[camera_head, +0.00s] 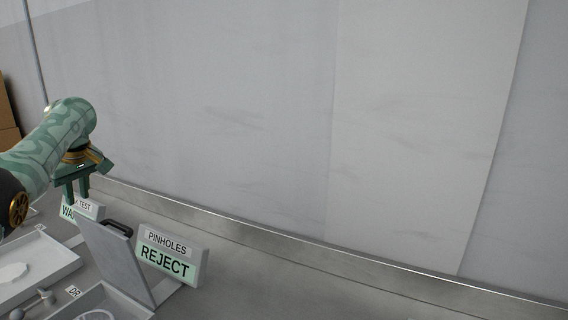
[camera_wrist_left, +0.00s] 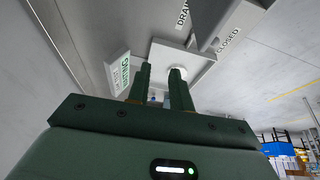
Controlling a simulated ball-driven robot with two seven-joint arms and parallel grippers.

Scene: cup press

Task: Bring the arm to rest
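My left arm enters the head view from the left. Its dark green gripper (camera_head: 72,190) points down beside a sign reading "TEST" and "WA" (camera_head: 92,208), and covers part of that sign. In the left wrist view the two fingers of the gripper (camera_wrist_left: 161,76) stand apart with a gap between them, and I see nothing held. Beyond the fingertips is a white tray (camera_wrist_left: 200,62) with a round white piece (camera_wrist_left: 178,72) in it, partly hidden by a finger. My right gripper is not in view.
A "PINHOLES REJECT" sign (camera_head: 168,257) stands behind an upright grey lid (camera_head: 112,250) with a black handle. A white tray (camera_head: 58,262) holds a white disc (camera_head: 12,273); a small grey handled part (camera_head: 38,303) lies nearby. A wall with a metal ledge (camera_head: 330,257) runs behind.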

